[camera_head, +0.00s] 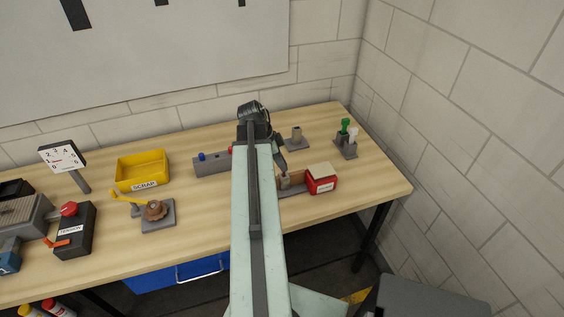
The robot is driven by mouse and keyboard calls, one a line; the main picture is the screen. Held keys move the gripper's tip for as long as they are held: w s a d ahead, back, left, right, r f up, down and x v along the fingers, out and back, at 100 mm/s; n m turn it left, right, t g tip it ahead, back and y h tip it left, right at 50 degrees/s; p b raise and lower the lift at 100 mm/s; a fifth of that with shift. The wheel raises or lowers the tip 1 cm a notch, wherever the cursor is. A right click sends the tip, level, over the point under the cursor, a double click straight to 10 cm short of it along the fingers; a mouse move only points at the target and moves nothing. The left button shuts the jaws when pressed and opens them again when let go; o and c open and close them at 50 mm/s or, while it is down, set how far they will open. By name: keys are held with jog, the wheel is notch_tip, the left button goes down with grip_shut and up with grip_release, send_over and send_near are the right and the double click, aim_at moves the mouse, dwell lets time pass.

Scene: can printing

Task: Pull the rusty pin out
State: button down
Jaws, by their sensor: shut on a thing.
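My gripper (283,169) points down at the right of my arm, at a small grey-brown block (286,183) on a low grey base (293,193). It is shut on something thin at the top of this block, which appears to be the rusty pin. The pin is too small and too hidden by the jaws to make out clearly. I cannot tell how far it sits in the block. A red box (322,185) with a cream top stands right beside the block.
The table's front right is clear.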

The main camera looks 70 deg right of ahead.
notch_tip(320, 180, up, 14)
jog(key=p, duration=1.2)
jog(key=shift+p, duration=0.3)
